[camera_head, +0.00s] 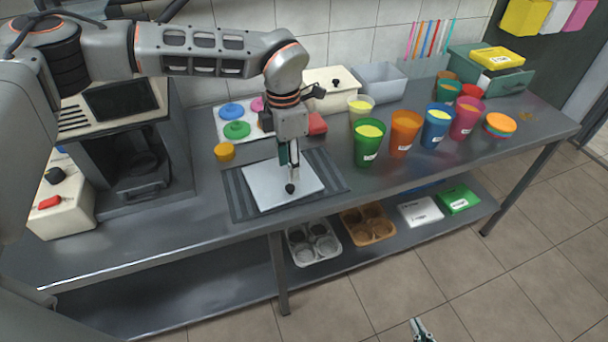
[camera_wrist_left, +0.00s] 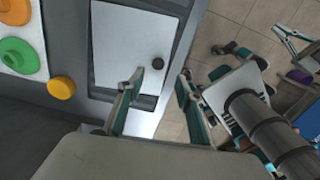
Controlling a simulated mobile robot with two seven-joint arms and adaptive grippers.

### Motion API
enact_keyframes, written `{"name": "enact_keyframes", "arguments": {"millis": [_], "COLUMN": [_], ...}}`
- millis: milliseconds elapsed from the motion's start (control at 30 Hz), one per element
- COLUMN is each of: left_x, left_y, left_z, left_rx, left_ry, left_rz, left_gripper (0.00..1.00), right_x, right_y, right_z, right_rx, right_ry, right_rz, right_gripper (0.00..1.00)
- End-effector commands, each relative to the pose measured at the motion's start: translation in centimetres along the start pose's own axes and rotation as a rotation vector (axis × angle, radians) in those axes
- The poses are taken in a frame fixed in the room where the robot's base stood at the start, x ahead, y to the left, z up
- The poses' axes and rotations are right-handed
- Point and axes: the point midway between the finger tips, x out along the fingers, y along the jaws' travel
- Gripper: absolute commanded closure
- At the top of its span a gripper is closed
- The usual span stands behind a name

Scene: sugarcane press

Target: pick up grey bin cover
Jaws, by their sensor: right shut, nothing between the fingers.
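The grey bin cover (camera_head: 265,185) is a flat, pale square plate with a round black knob near its front edge. It lies on a dark striped mat (camera_head: 238,197) on the counter. In the left wrist view, the cover (camera_wrist_left: 125,40) is just beyond my fingertips. My left gripper (camera_head: 291,165) points down over the cover near the knob. Its fingers (camera_wrist_left: 160,75) are apart and empty, with the knob just ahead of the gap between them. Part of the cover is hidden behind the gripper. My right gripper (camera_head: 421,328) is shut and empty, low in front of the counter.
A coffee machine (camera_head: 130,150) stands left. Several coloured cups, including a green cup (camera_head: 368,150), stand right of the mat. A yellow lid (camera_head: 224,151) is close behind the mat's left side. A cream box top with a black knob (camera_head: 322,80) and grey bin (camera_head: 379,80) are behind.

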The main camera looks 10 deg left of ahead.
Motion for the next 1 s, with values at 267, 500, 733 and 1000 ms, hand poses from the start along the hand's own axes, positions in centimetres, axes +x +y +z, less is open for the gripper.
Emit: {"name": "enact_keyframes", "arguments": {"millis": [267, 500, 733, 1000], "left_x": [1.9, 4.6, 7.2, 7.5], "left_y": [0.7, 0.4, 0.4, 0.4], "left_z": [-0.4, -0.1, 0.1, 0.1], "left_rx": [-0.008, -0.006, -0.007, -0.006], "left_ry": [0.011, 0.011, 0.009, 0.007], "left_rz": [0.019, 0.017, 0.018, 0.018], "left_gripper": [0.64, 0.64, 0.64, 0.64], "right_x": [0.0, -0.2, -0.3, -0.3], "right_y": [-0.1, 0.0, 0.0, 0.0], "right_z": [-0.1, -0.5, -0.7, -0.6], "right_rx": [0.0, 0.0, 0.0, 0.0], "right_ry": [0.001, 0.002, 0.003, 0.002], "right_rz": [-0.001, -0.001, -0.001, -0.001], "right_gripper": [1.0, 1.0, 1.0, 1.0]}}
